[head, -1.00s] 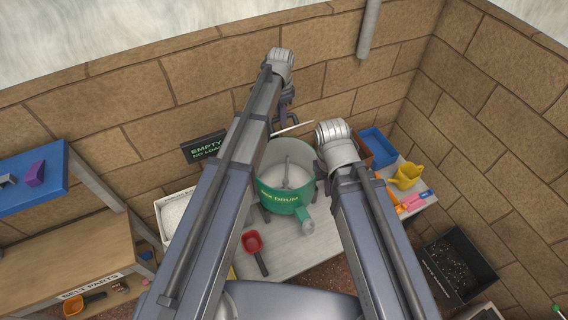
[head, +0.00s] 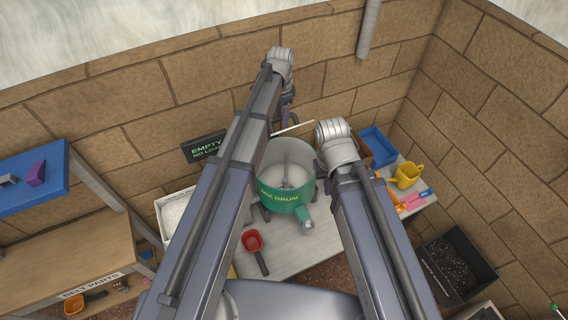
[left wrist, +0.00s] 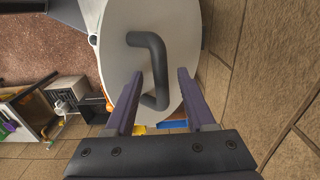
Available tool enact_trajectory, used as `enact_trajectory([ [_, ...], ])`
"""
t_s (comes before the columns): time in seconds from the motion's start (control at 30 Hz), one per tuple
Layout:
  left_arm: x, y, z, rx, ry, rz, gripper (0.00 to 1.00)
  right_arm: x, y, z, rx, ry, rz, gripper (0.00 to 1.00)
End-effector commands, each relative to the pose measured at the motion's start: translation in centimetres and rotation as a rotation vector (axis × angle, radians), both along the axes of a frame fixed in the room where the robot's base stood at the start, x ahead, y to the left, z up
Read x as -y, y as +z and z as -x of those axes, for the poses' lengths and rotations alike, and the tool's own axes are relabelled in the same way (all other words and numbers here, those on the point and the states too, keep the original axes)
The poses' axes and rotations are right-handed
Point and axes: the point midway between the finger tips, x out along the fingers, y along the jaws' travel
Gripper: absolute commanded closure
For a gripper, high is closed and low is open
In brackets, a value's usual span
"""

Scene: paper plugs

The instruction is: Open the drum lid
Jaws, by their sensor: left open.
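The green mix drum (head: 284,199) stands on the table, and its inside with a grey paddle is visible from above. The drum lid (head: 292,128) shows as a thin pale edge, raised at the drum's back rim. In the left wrist view the lid (left wrist: 185,30) is a pale disc with a dark bent handle (left wrist: 158,62). My left gripper (head: 290,117) is behind the lid, on its wall side. In the left wrist view its fingers (left wrist: 160,73) are open, with the handle showing between them; contact cannot be told. My right gripper is hidden behind its arm.
A sign reading "EMPTY" (head: 205,148) stands left of the drum. A red scoop (head: 253,242) lies in front. A blue tray (head: 377,147) and a yellow watering can (head: 407,176) are at right. The stone wall (head: 330,100) is close behind the lid.

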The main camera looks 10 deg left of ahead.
Motion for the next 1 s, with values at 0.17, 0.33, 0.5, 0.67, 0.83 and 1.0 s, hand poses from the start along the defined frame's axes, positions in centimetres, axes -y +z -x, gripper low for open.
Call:
enact_trajectory([
  [0.17,0.0,2.1,0.0,0.000,0.000,0.000,0.45,0.0,2.1,0.0,0.000,0.000,0.000,1.00],
  [0.33,0.0,3.7,0.0,0.000,0.000,0.000,0.45,0.0,3.7,0.0,0.000,0.000,0.000,1.00],
  [0.5,0.0,5.3,0.0,0.000,0.000,0.000,0.45,0.0,5.3,0.0,0.000,0.000,0.000,1.00],
  [0.67,0.0,5.6,0.0,0.000,0.000,0.000,0.45,0.0,5.6,0.0,0.000,0.000,0.000,1.00],
  [0.83,0.0,5.5,0.0,0.000,0.000,0.000,0.45,0.0,5.5,0.0,0.000,0.000,0.000,1.00],
  [1.0,0.5,5.5,0.9,0.000,-0.002,0.000,0.45,0.0,5.5,0.0,0.000,0.000,0.000,1.00],
])
